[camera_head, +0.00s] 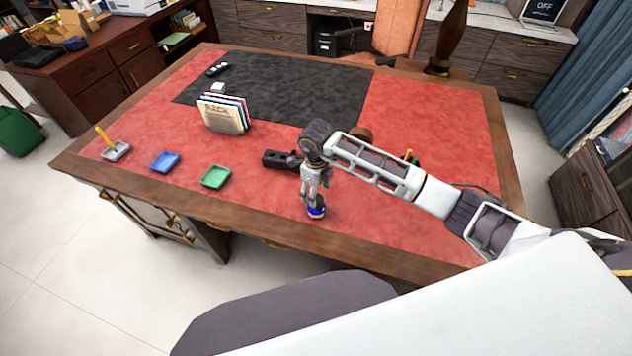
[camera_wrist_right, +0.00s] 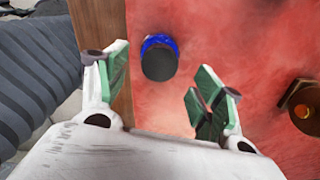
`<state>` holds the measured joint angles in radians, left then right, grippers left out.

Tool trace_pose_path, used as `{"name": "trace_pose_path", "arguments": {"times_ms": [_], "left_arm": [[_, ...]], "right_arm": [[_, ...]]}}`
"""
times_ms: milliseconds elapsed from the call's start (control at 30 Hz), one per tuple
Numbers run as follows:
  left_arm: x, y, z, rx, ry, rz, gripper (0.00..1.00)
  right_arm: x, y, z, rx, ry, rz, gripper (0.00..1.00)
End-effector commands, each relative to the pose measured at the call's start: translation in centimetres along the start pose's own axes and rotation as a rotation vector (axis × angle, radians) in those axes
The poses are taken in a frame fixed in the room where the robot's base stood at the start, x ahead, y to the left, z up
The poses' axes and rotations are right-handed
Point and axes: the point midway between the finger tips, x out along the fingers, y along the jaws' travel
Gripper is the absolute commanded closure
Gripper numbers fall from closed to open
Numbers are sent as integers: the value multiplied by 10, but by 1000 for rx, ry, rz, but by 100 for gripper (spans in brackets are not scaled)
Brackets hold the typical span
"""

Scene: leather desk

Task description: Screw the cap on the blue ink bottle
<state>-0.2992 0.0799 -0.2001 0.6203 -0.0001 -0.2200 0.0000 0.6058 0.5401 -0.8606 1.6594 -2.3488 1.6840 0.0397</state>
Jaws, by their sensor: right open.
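The blue ink bottle (camera_head: 317,212) stands near the front edge of the red desk top, directly below my right gripper (camera_head: 315,196). In the right wrist view, a dark round cap (camera_wrist_right: 159,66) sits on top of the blue bottle (camera_wrist_right: 158,41); I cannot tell how tightly it is seated. My right gripper (camera_wrist_right: 162,82) is open there, its green-padded fingers spread to the left and right of the cap, with clear space between them and it. The fingers hide part of the bottle in the head view. My left gripper is not in view.
A brown and amber object (camera_wrist_right: 303,105) stands right of the bottle in the wrist view. Green (camera_head: 215,177) and blue (camera_head: 164,162) trays, a grey tray (camera_head: 116,152) and a file holder (camera_head: 224,114) sit to the left. The desk's wooden front edge (camera_wrist_right: 100,45) is close.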

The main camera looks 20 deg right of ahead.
Motion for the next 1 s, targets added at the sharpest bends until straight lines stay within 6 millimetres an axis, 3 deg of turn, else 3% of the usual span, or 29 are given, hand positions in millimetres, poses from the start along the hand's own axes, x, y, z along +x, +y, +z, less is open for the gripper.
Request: {"name": "trace_pose_path", "arguments": {"times_ms": [333,767,1000], "left_arm": [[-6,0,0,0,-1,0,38],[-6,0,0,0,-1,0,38],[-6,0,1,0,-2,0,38]], "right_arm": [[31,0,0,0,0,0,33],[37,0,0,-1,0,-1,33],[36,0,0,-1,0,-1,64]]}}
